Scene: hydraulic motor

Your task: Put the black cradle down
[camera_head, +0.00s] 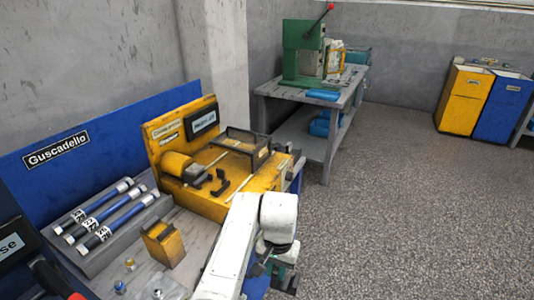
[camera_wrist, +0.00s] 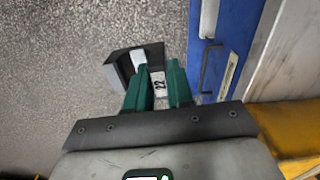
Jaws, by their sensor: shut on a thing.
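My gripper (camera_wrist: 158,70) shows in the wrist view with two dark green fingers. It is shut on the black cradle (camera_wrist: 122,69), a dark angled piece with a light grey inner face at the fingertips. A white label reading 22 shows between the fingers; I cannot tell what it is fixed to. The speckled floor shows behind the cradle. In the head view my gripper (camera_head: 285,277) is low, right of the workbench and partly behind my white arm. The cradle cannot be made out clearly there.
A yellow test bench (camera_head: 225,200) with small black parts stands on the near workbench. A tray (camera_head: 105,215) of cylinders and a yellow block (camera_head: 163,243) are to its left. A blue cabinet side (camera_wrist: 215,65) is close right of my fingers. Open floor (camera_head: 390,210) lies right.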

